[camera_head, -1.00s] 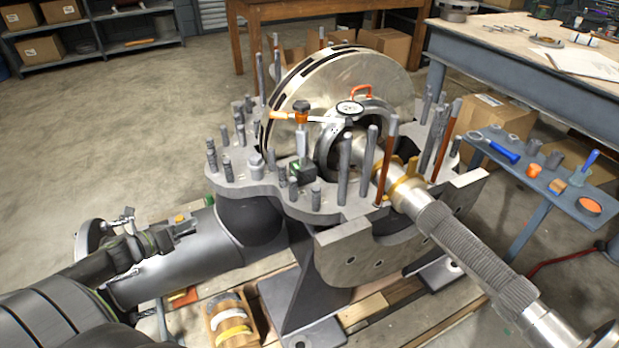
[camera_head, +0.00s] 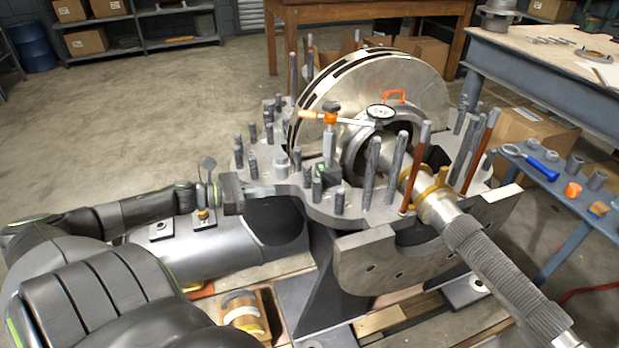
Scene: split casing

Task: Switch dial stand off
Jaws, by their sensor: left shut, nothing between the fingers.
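The dial stand rises from the flange of the casing's lower half. Its dark base with a green mark (camera_head: 328,174) sits on the flange. A grey post with an orange-topped clamp (camera_head: 331,112) stands on the base, and an arm reaches right to the round white dial (camera_head: 381,112) by the shaft. The base's switch position is too small to tell. My left gripper (camera_head: 235,194) is shut and empty at the flange's left edge, left of the base and apart from it. Whether it touches the flange is unclear. My right gripper is out of view.
Several upright studs (camera_head: 252,167) line the flange between my left gripper and the base. A large rotor disc (camera_head: 400,85) stands behind, with its shaft (camera_head: 470,240) running front right. A blue tool shelf (camera_head: 575,205) is at right. Open floor lies left.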

